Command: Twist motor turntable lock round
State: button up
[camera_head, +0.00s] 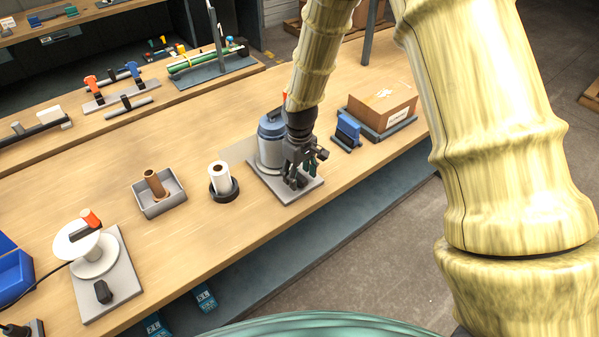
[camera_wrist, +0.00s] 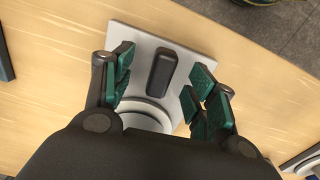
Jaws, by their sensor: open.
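The motor turntable has a blue-grey motor body (camera_head: 270,143) on a square light plate (camera_head: 261,171) near the bench's front edge. Its lock, seen in the wrist view, is a dark elongated knob (camera_wrist: 161,72) on the plate, beside the round white turntable base (camera_wrist: 146,112). The knob stands nearly lengthwise in that view. My gripper (camera_head: 303,172) is open above the plate. In the wrist view its green finger pads (camera_wrist: 160,88) lie on either side of the knob, with clear gaps. In the head view my gripper largely hides the knob.
A white roll (camera_head: 220,178) in a dark holder and a grey tray (camera_head: 160,204) with a brown cylinder stand to the left. A blue item (camera_head: 347,131) and a cardboard box (camera_head: 382,106) stand to the right. Another plate (camera_head: 118,270) with a reel and dark knob stands at far left.

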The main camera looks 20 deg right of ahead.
jog(key=shift+r+p, duration=1.8)
jog(key=shift+r, duration=0.85)
jog(key=shift+s+f, duration=0.1)
